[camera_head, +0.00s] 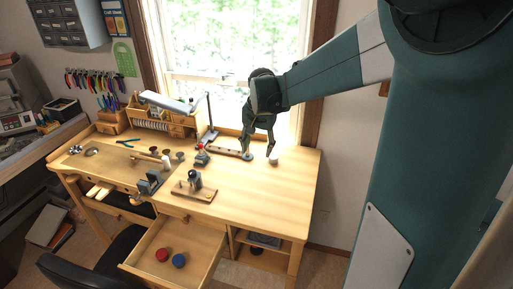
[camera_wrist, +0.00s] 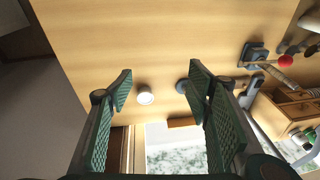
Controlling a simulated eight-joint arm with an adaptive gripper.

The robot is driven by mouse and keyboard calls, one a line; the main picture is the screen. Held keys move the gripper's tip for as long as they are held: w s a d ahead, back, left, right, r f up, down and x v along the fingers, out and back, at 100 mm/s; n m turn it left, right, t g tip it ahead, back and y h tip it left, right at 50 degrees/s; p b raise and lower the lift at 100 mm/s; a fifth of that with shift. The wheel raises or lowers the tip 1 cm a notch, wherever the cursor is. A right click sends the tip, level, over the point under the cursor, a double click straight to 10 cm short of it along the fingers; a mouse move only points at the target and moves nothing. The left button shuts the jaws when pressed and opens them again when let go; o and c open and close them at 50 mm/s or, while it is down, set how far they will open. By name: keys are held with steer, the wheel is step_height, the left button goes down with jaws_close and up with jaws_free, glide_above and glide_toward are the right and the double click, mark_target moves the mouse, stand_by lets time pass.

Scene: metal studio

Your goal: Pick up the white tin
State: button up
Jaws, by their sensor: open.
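The white tin (camera_head: 274,159) is a small round tin on the right part of the wooden workbench, near its back edge. In the wrist view, the white tin (camera_wrist: 145,95) lies between the two fingers in the picture, nearer the left one. My gripper (camera_head: 258,152) points down over the bench beside the tin. In the wrist view, my gripper (camera_wrist: 161,72) is wide open, with nothing held between its green pads. How high the fingertips are above the bench is hard to tell.
A small dark round object (camera_wrist: 182,86) lies close to the tin, by the right finger. A red-knobbed tool (camera_head: 201,155) and a small vise-like tool (camera_head: 195,182) stand to the left. The workbench (camera_head: 270,195) is clear in front of the tin. An open drawer (camera_head: 205,240) juts out below.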

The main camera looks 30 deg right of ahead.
steer(key=w+d+f+m+g+p, duration=0.1)
steer(key=w+d+f+m+p, duration=0.25)
steer(key=w+d, duration=0.4)
steer(key=m+g+p, duration=0.1)
steer(key=m+p, duration=0.1)
steer(key=p, duration=0.2)
glide_above(274, 155)
steer(key=shift+n+y, duration=0.25)
steer(key=shift+y, duration=0.05)
step_height(274, 155, down, 5)
steer(key=shift+r, duration=0.1)
steer(key=shift+d+f, duration=0.2)
steer(key=shift+f, duration=0.1)
steer(key=shift+f, duration=1.3)
steer(key=shift+a+f+p, duration=0.15)
steer(key=shift+f+p, duration=0.1)
steer(key=shift+f, duration=1.05)
steer(key=shift+a+f+p, duration=0.1)
steer(key=shift+f+p, duration=0.1)
steer(key=shift+f, duration=1.1)
